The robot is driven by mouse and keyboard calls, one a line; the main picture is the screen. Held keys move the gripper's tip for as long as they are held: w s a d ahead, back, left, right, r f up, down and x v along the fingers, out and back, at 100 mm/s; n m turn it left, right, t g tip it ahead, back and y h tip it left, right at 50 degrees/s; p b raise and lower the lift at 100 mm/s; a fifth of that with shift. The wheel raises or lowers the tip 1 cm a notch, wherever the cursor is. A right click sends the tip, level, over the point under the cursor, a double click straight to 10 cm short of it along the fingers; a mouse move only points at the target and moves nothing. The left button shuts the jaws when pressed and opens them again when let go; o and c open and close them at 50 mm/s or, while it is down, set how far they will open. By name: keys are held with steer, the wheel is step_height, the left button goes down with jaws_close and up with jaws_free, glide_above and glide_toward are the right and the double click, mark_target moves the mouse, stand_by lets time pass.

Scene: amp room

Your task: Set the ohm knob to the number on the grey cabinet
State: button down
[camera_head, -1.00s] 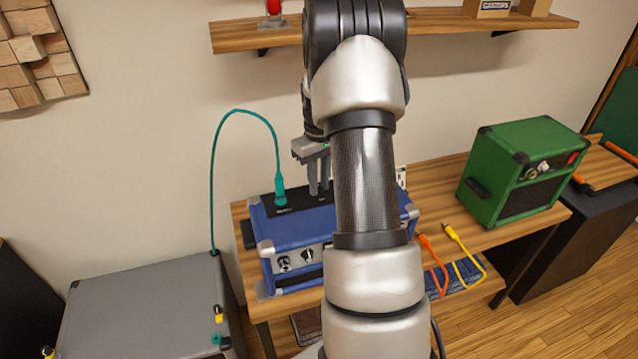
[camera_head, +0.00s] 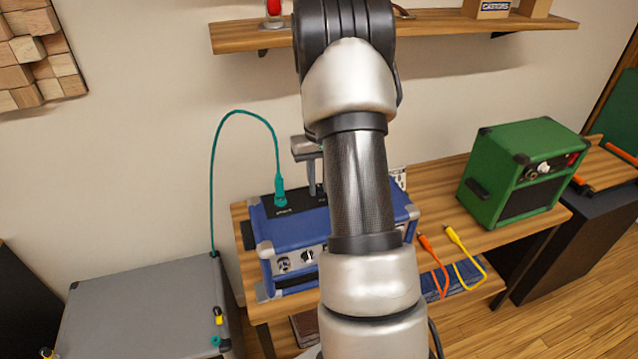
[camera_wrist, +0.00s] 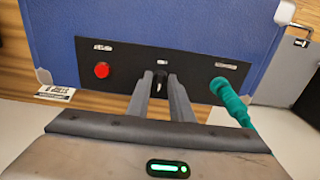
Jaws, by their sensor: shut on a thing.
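The blue amp (camera_head: 296,234) stands on the wooden bench with a black panel on top. In the wrist view, the panel (camera_wrist: 125,72) holds a small black knob with a white pointer (camera_wrist: 159,86), a red button (camera_wrist: 102,70) and a teal plug (camera_wrist: 222,88). The labels are too small to read. My gripper (camera_wrist: 160,78) is shut on the black knob, one finger on each side. In the head view my gripper (camera_head: 314,186) reaches down at the panel, partly hidden by my arm. The grey cabinet (camera_head: 150,300) stands lower left; I cannot see a number on it.
A teal cable (camera_head: 212,180) arches from the amp's plug to the grey cabinet. A green amp (camera_head: 520,170) stands on the right of the bench. A shelf (camera_head: 440,30) is above.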

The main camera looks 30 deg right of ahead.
steer(key=c, duration=1.6)
jaws_free()
steer(key=shift+o, duration=0.2)
steer(key=shift+r, duration=0.1)
step_height(320, 180, up, 17)
steer(key=shift+r, duration=0.2)
